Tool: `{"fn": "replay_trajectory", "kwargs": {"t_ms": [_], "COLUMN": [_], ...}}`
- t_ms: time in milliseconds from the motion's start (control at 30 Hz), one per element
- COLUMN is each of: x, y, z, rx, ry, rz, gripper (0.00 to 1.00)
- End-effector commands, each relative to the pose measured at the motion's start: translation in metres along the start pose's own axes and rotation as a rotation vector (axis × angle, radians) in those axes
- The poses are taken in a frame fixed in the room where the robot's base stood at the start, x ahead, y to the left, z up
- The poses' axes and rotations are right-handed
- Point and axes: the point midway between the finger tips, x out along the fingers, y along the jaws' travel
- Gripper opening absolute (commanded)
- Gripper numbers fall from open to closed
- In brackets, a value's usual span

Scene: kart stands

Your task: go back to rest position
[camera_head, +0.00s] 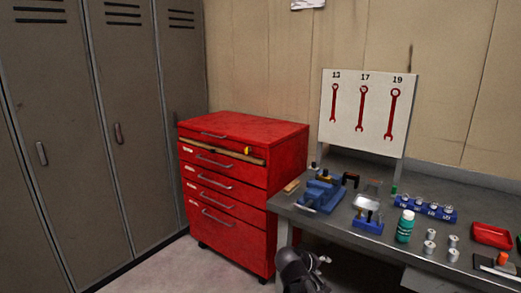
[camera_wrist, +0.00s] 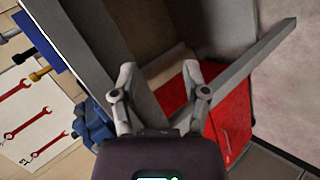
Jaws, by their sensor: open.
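My gripper (camera_wrist: 159,72) is open in the wrist view, its two fingers spread apart with nothing held between them. In the head view, the dark gripper (camera_head: 302,270) is low at the bottom edge, in front of the grey workbench (camera_head: 335,228) and below its top. The red tool cabinet (camera_head: 228,226) stands to its left and behind; the cabinet also shows at the right of the wrist view (camera_wrist: 236,118). The fingertips appear clear of both, though the exact gap is hard to tell.
A wrench board (camera_head: 347,112) stands behind. The cabinet's top drawer is partly open. Grey lockers (camera_head: 80,130) line the left; floor (camera_head: 165,268) is clear before them.

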Motion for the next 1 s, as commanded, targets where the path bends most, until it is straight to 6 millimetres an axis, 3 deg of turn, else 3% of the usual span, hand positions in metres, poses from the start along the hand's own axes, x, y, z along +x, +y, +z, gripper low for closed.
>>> {"fn": "replay_trajectory", "kwargs": {"t_ms": [100,400,700,967,1000], "x": [0.007,0.001,-0.016,-0.03,-0.035], "y": [-0.017,-0.063,-0.087,-0.099,-0.093], "z": [0.027,0.076,0.096,0.106,0.104], "rx": [0.085,0.269,0.363,0.412,0.412], "ry": [-0.07,-0.229,-0.314,-0.361,-0.361], "rz": [-0.14,-0.499,-0.724,-0.863,-0.864], "gripper": [0.59,0.59,0.59,0.59,0.59]}}
